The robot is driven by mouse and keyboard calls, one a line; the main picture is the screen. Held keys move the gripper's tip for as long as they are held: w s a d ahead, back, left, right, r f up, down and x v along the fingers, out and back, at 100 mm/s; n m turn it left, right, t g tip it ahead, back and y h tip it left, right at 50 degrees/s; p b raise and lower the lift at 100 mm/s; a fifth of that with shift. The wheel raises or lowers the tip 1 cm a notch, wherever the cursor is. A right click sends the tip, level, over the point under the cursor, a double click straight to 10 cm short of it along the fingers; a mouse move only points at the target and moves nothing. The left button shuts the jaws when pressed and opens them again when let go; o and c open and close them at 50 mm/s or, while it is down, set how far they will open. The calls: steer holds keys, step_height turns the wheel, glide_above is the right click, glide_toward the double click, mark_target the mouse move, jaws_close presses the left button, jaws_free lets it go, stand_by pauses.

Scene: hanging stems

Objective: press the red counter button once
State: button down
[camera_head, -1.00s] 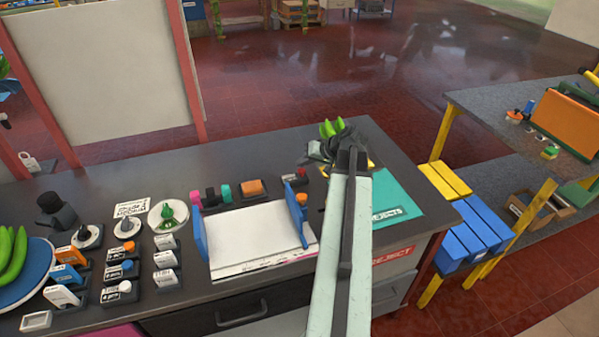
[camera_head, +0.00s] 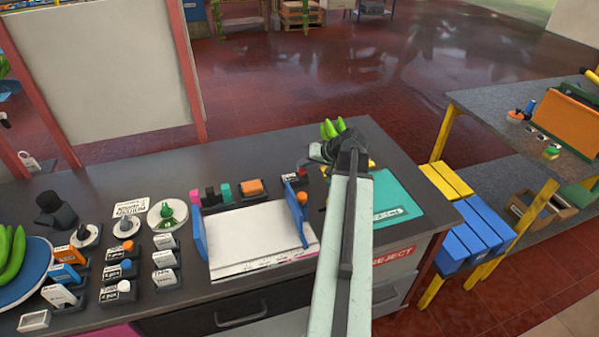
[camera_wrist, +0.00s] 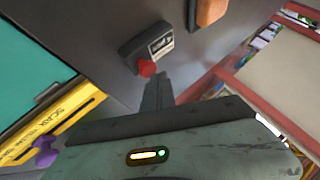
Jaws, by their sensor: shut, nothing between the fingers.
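The red button (camera_wrist: 146,68) is on the end of a small dark counter box (camera_wrist: 145,45) with a pale label, which sits on the grey bench top. In the head view the red button (camera_head: 302,172) shows just left of my gripper (camera_head: 316,160). In the wrist view my gripper (camera_wrist: 158,88) is shut and empty, its narrow fingertips close beside the button. I cannot tell whether they touch it.
A teal reject mat (camera_head: 392,195) lies right of the arm, and green bananas (camera_head: 333,128) stand behind my gripper. A white tray with blue sides (camera_head: 255,235) lies in front. An orange block (camera_head: 251,187) and a yellow scale strip (camera_wrist: 50,128) are near.

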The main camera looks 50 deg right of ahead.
mark_target(305, 171)
steer(key=shift+f+b, duration=0.55)
steer(key=shift+f, duration=0.05)
stand_by(0.4)
steer(key=shift+r, duration=0.2)
steer(key=shift+r+p, duration=0.85)
steer(key=shift+p, duration=0.2)
step_height(305, 171, up, 5)
steer(key=p, duration=0.5)
stand_by(0.3)
